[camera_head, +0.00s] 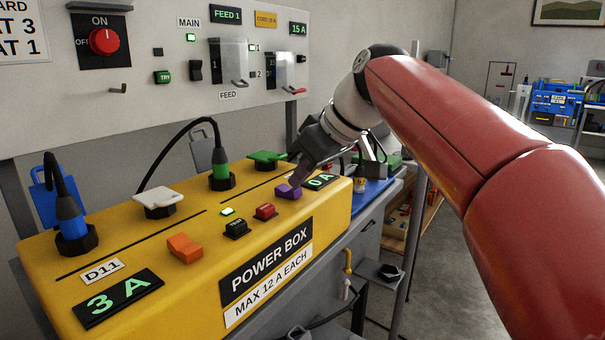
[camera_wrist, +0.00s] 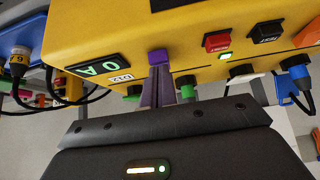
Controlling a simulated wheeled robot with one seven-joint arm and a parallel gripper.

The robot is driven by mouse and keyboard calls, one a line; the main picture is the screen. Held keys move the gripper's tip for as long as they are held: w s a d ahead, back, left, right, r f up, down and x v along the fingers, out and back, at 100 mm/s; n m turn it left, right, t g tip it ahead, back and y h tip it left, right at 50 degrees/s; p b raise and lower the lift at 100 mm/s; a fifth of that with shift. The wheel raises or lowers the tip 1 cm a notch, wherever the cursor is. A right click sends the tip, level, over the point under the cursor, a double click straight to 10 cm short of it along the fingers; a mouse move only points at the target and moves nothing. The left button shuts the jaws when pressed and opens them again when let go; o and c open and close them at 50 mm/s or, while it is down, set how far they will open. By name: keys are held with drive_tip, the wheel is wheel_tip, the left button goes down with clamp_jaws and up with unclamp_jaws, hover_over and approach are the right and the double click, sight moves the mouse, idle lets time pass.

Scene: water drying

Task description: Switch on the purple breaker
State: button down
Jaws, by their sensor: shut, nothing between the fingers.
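The purple breaker (camera_head: 288,191) is a small rocker switch on the top of the yellow power box (camera_head: 205,270), near its right end beside a display that reads 0 A. In the wrist view the purple breaker (camera_wrist: 158,57) sits right at the fingertips. My gripper (camera_head: 296,183) is shut and empty, its tips at the breaker; it also shows in the wrist view (camera_wrist: 158,72). The tips look in contact with the breaker or very close to it. I cannot tell which way the rocker is tilted.
On the box, an orange switch (camera_head: 184,248), a black TEST button (camera_head: 236,228) and a red button (camera_head: 265,211) lie left of the breaker. Plugs with black cables (camera_head: 70,215) stand along the back. A wall panel (camera_head: 150,60) with switches rises behind.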

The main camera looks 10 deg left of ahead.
drive_tip(key=shift+f, duration=0.1)
drive_tip(key=f+b, duration=0.1)
drive_tip(key=b, duration=0.1)
drive_tip(key=shift+d+f+y+b, duration=0.15)
drive_tip(key=shift+d+y+b, duration=0.05)
drive_tip(key=shift+y+b, duration=0.2)
drive_tip(key=shift+r+p, duration=1.15)
drive_tip(key=shift+r+p, duration=0.5)
drive_tip(key=shift+r, duration=0.05)
drive_tip(key=p+v, duration=0.1)
drive_tip(key=v, duration=1.1)
drive_tip(key=shift+s, duration=0.2)
